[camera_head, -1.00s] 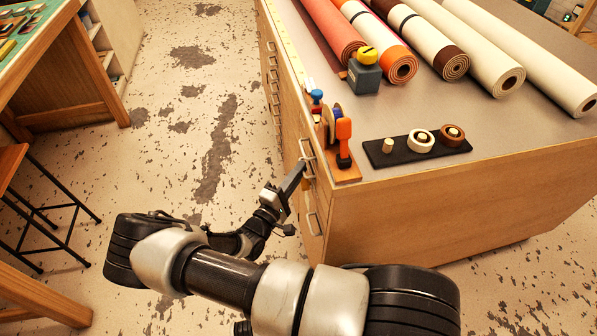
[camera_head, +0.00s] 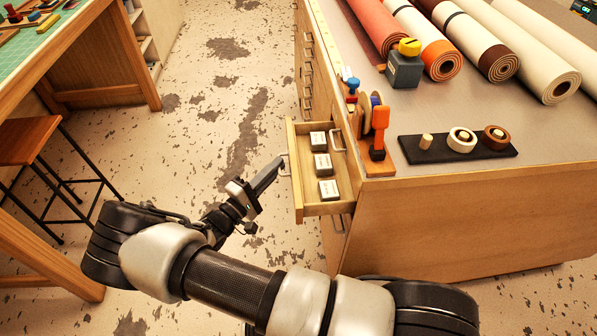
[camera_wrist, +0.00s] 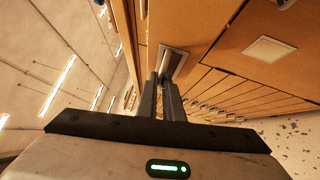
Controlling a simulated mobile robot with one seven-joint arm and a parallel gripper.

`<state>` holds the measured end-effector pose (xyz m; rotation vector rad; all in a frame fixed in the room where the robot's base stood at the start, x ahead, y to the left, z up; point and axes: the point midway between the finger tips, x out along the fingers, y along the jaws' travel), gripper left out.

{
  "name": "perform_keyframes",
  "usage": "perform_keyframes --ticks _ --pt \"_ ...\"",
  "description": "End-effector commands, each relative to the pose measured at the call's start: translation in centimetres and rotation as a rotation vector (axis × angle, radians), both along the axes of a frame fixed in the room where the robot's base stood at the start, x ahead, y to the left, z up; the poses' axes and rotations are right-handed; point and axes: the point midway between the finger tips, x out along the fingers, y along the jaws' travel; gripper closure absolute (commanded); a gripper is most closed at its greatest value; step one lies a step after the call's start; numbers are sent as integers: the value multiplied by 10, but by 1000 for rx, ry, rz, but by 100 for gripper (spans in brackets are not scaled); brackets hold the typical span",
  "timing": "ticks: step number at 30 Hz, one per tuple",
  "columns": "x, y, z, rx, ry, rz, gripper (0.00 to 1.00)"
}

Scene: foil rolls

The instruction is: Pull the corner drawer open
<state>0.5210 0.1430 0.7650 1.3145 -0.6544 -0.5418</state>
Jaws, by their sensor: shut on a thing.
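The corner drawer (camera_head: 330,209) stands pulled partway out of the wooden cabinet (camera_head: 440,230), at the corner nearest me. Several small white labelled boxes lie in a row inside it. My gripper (camera_head: 278,166) is at the drawer's front, shut on its metal handle (camera_head: 285,165). In the wrist view, my gripper's two dark fingers (camera_wrist: 167,88) reach up to the handle (camera_wrist: 173,63) on the wooden drawer front. The exact contact at the fingertips is small and partly hidden.
A stool (camera_head: 40,150) and workbench (camera_head: 110,55) stand at left. The floor between is clear.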

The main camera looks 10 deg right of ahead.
Motion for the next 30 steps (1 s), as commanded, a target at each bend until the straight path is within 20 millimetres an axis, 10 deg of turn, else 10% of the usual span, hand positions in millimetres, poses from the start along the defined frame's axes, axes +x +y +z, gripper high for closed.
perform_keyframes --ticks 9,26,30 --pt "-1 47 -3 2 1 0 100" --pt "0 58 -1 0 1 0 100" --pt "0 58 0 0 1 0 74"
